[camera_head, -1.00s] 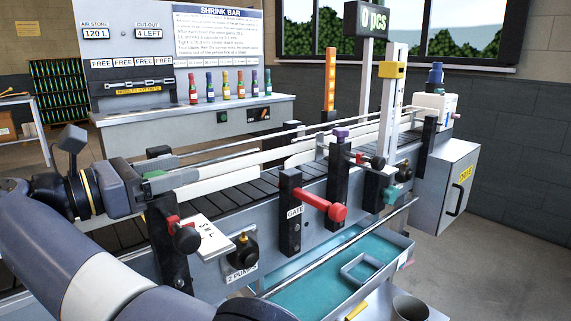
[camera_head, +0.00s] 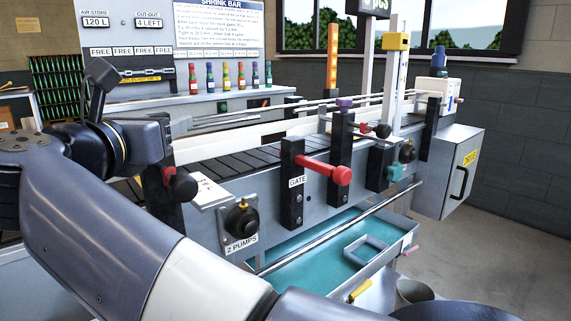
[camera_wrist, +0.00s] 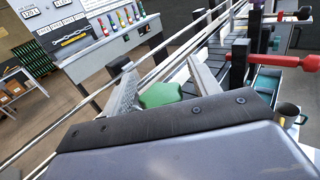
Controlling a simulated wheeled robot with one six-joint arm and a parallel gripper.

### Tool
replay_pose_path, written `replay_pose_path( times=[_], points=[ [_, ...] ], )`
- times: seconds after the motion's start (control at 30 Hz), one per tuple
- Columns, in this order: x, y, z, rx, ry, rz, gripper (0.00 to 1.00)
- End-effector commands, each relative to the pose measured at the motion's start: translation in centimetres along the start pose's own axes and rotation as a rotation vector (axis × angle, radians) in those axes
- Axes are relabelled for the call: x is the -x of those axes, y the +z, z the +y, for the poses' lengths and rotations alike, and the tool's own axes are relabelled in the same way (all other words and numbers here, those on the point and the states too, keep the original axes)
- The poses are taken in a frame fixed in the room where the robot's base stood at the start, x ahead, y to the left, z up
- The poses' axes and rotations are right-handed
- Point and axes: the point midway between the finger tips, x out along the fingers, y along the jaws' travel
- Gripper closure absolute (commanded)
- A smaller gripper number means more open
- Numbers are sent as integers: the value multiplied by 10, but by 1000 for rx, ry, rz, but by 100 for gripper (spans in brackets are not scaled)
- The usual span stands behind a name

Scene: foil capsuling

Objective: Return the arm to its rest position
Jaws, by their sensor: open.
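My arm fills the left and lower foreground in the head view, its wrist raised over the left end of the conveyor line (camera_head: 240,160). My gripper (camera_head: 195,125) points right, above the belt's near end. In the wrist view my gripper (camera_wrist: 163,68) has its two grey fingers spread apart. A green piece (camera_wrist: 160,94) shows between the fingers, just past the palm edge; I cannot tell what it belongs to, and nothing is seen clamped. Part of the line's left end is hidden behind my wrist.
Red-handled gate (camera_head: 325,171), black posts and a pump knob (camera_head: 241,221) stand along the line's near side. A teal tray (camera_head: 300,262) lies below. Several bottles (camera_head: 226,77) stand on the back counter. Open floor lies right of the drive box (camera_head: 448,172).

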Motion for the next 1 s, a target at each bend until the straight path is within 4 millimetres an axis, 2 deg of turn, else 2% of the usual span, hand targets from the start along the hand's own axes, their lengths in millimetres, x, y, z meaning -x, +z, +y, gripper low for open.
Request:
replay_pose_path(
  times=[1.0],
  points=[
    [3, 0, 9, 4, 604, 3, 42]
  ],
)
